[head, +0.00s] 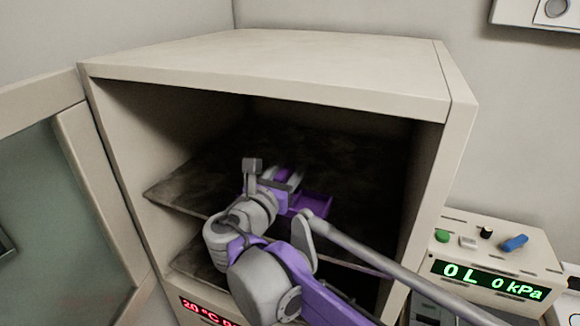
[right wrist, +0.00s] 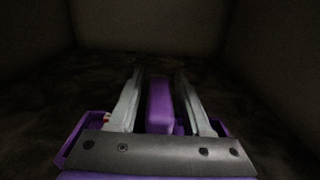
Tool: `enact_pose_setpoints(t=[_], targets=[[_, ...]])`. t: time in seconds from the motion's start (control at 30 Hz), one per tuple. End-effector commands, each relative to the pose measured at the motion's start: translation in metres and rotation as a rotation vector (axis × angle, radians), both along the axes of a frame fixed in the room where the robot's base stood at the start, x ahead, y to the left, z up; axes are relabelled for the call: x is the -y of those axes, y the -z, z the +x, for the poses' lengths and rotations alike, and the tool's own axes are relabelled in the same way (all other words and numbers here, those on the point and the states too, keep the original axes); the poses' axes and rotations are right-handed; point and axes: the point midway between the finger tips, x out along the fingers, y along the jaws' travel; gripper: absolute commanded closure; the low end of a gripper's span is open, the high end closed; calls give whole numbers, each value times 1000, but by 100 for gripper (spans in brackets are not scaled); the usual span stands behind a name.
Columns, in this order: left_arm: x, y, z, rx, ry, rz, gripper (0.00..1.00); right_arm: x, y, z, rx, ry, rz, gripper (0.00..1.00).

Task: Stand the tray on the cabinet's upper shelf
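The purple tray (head: 316,202) is inside the cabinet (head: 270,62), at the level of the upper shelf (head: 181,191). My right gripper (head: 281,178) reaches in over it and hides much of it. The tray's side wall also shows in the right wrist view (right wrist: 88,126). I cannot tell whether the tray's underside touches the shelf. My left gripper is not in view.
The cabinet's glass door (head: 60,220) stands open at the left. A lower shelf (head: 196,262) lies beneath the upper one. A device with a green display (head: 492,279) stands at the right. The upper shelf's visible surface around the tray looks clear.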

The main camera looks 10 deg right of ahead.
Motion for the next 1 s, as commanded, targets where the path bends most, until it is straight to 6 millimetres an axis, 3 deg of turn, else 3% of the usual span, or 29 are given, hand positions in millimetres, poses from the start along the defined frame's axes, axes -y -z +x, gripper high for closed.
enact_pose_setpoints(t=[0.43, 0.8, 1.0], targets=[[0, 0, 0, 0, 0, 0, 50, -4, -3, -5, 0, -3, 0, 43], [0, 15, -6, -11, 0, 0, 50, -47, -2, -67, -2, -6, 1, 43], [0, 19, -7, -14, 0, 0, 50, -63, -2, -92, -1, -4, 1, 43]])
